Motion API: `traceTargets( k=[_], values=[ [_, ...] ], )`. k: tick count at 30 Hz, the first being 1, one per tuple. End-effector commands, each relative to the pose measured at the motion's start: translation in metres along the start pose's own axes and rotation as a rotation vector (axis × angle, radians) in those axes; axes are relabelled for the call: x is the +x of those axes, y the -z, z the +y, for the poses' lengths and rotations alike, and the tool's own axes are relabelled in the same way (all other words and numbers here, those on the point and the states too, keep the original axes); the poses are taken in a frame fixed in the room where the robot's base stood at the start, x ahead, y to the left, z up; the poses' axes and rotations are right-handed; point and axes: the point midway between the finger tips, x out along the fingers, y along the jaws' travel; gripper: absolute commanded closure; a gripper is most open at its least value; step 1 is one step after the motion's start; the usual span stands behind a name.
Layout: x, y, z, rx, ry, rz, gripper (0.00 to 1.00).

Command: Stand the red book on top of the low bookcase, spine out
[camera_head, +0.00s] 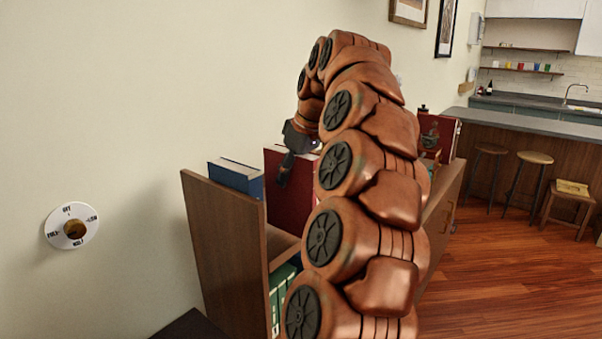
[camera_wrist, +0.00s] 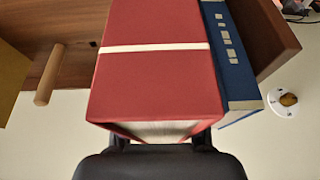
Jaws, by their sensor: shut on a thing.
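The red book (camera_head: 285,192) is upright at the low bookcase (camera_head: 222,235), partly hidden behind my arm in the head view. In the wrist view the red book (camera_wrist: 155,75) shows a wide red face with a white band, which looks like its spine, and pale page edges nearest my gripper. My gripper (camera_head: 294,155) is shut on that page-edge end; its dark fingers also show in the wrist view (camera_wrist: 160,142). The book stands close beside a blue book (camera_head: 236,177). I cannot tell whether its lower edge rests on the bookcase.
The blue book (camera_wrist: 230,60) is close on the right in the wrist view. A wooden peg (camera_wrist: 50,75) is at left there. Green books (camera_head: 284,290) fill a lower shelf. Another red object (camera_head: 447,137) stands farther along. A round dial (camera_head: 71,226) is on the wall.

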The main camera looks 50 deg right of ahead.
Motion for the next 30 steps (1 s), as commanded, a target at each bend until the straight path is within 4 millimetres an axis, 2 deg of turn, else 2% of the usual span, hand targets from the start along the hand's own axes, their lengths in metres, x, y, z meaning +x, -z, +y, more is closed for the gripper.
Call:
traceTargets(
  k=[18, 30],
  values=[
    [0.026, 0.058, 0.001, -0.001, -0.002, 0.001, 1.0],
    [0.041, 0.088, 0.0, -0.001, -0.001, 0.001, 1.0]
  ],
)
